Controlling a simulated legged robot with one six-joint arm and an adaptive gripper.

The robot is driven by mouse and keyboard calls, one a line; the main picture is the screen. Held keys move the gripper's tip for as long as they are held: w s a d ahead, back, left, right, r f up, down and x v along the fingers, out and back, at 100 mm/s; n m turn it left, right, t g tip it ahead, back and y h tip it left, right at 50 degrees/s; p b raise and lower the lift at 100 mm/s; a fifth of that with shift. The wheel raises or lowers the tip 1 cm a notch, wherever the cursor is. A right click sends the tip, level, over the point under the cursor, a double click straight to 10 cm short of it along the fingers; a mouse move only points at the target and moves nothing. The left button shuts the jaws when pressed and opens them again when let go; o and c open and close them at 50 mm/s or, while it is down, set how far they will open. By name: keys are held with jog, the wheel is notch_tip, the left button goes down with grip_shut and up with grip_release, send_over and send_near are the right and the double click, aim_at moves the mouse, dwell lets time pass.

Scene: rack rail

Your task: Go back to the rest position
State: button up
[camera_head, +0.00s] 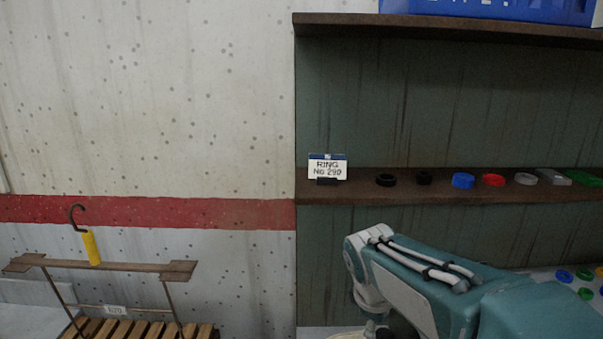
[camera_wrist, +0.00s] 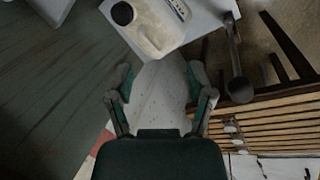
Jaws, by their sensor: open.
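My gripper (camera_wrist: 161,88) is open in the wrist view, with its two fingers apart and nothing between them. Beyond the fingers is a pale, speckled surface. In the head view my teal and white arm reaches in from the lower right, in front of the dark green rack panel. The gripper itself cannot be made out there. A yellow-handled hook (camera_head: 91,247) stands at the wooden rail (camera_head: 110,266) at lower left, well apart from my arm.
A rack shelf (camera_head: 430,196) carries a sign (camera_head: 327,168), several rings and small blocks. A blue crate (camera_head: 490,8) sits above. The wrist view shows a pale jug (camera_wrist: 150,28) beyond the fingers and wooden slats (camera_wrist: 265,128) at right. The speckled wall at left is clear.

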jog(key=s+m+t+y, duration=0.1)
jog(key=s+m, duration=0.4)
jog(key=s, duration=0.3)
jog(key=s+d+r+m+t+y, duration=0.1)
jog(key=s+m+t, duration=0.1)
jog(key=s+m, duration=0.4)
jog(key=s, duration=0.2)
jog(key=shift+s+d+r, duration=0.3)
